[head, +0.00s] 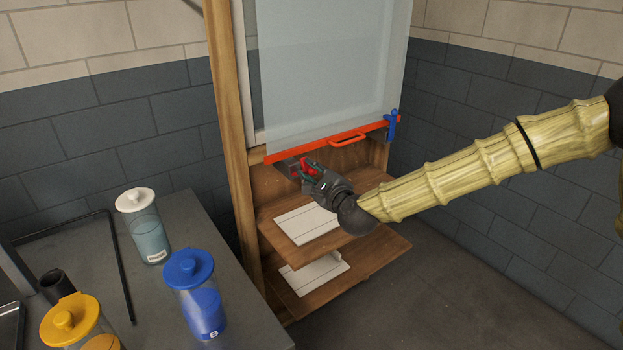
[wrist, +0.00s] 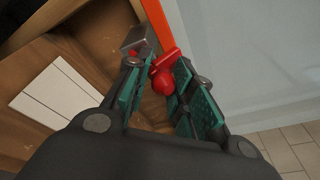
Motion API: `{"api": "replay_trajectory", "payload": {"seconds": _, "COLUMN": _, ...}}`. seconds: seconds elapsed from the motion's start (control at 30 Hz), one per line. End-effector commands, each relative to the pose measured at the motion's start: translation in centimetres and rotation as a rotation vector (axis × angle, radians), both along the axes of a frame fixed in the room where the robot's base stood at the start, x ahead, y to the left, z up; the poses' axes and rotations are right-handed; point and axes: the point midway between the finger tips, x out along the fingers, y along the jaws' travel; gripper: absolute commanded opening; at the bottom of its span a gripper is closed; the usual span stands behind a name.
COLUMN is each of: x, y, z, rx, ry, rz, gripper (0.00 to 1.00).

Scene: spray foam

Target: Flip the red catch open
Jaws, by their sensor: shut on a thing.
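The red catch (wrist: 164,80) is a red knob and lever beside the red lower edge of a translucent panel. It also shows in the head view (head: 308,167) at the panel's lower left corner. A grey metal bracket (wrist: 138,41) sits just beyond it. My gripper (wrist: 160,88) has its green-padded fingers on either side of the red knob and is shut on it. In the head view my gripper (head: 305,173) reaches the catch from the right, and its fingers partly hide it.
The translucent panel (head: 325,70) has an orange-red bottom rail with a handle (head: 347,140) and a blue catch (head: 391,125) at right. Wooden shelves (head: 385,255) with white boards lie below. A grey table (head: 180,215) with white-, blue- and yellow-lidded canisters stands at left. Floor at right is clear.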

Motion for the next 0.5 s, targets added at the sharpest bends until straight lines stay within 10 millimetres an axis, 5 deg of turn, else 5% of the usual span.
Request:
{"api": "replay_trajectory", "payload": {"seconds": 0.33, "x": 0.53, "y": -0.59, "z": 0.50, "rx": 0.005, "ry": -0.012, "rz": -0.015, "gripper": 0.00}}
{"api": "replay_trajectory", "payload": {"seconds": 0.37, "x": 0.54, "y": -0.59, "z": 0.51, "rx": 0.005, "ry": -0.012, "rz": -0.015, "gripper": 0.26}}
{"api": "replay_trajectory", "payload": {"seconds": 0.43, "x": 0.52, "y": -0.56, "z": 0.49, "rx": 0.005, "ry": -0.012, "rz": -0.014, "gripper": 0.39}}
{"api": "replay_trajectory", "payload": {"seconds": 0.5, "x": 0.49, "y": -0.47, "z": 0.41, "rx": 0.005, "ry": -0.011, "rz": -0.012, "gripper": 0.41}}
